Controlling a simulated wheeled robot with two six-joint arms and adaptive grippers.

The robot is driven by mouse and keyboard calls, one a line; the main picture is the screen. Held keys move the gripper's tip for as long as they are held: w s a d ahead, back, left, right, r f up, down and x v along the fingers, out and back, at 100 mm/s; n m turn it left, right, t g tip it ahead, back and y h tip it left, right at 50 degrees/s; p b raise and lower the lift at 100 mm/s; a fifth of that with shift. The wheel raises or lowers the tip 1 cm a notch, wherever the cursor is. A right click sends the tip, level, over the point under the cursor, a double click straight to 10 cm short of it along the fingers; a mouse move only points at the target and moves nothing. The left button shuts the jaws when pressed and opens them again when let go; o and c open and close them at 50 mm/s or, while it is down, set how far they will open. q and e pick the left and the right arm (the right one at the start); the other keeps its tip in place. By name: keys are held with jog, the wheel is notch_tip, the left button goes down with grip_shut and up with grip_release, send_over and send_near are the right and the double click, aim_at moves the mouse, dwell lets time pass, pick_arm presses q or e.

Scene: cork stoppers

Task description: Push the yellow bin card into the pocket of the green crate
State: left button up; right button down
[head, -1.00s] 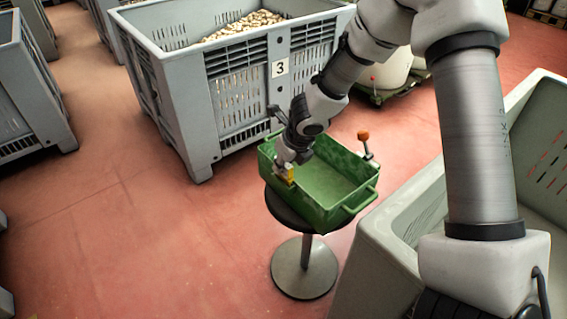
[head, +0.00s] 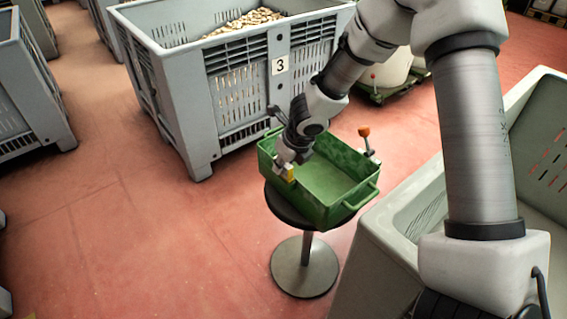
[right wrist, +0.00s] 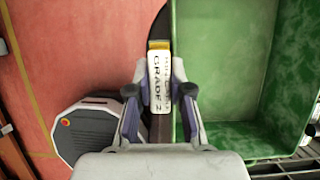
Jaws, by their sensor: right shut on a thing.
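The green crate (head: 348,207) stands on a small round stand, open at the top and empty inside. Its green interior and rim fill the right part of the right wrist view (right wrist: 225,70). My right gripper (head: 286,164) is at the crate's left wall, pointing down, and is shut on the yellow bin card (head: 290,174). In the right wrist view the card (right wrist: 159,80) shows a white lettered face and a yellow end between the two fingers, beside the crate's rim. The pocket is hidden, so I cannot tell whether the card touches it. My left gripper is out of view.
A grey bin (head: 234,95) marked 3, filled with corks, stands behind the crate. Another large grey-green bin (head: 385,235) is close on the right. An orange-knobbed lever (head: 364,132) rises by the crate's far right side.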

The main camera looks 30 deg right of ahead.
jog(key=shift+f, duration=0.35)
jog(key=c, duration=1)
grip_release()
jog(key=shift+r, duration=0.1)
jog(key=v, duration=1.2)
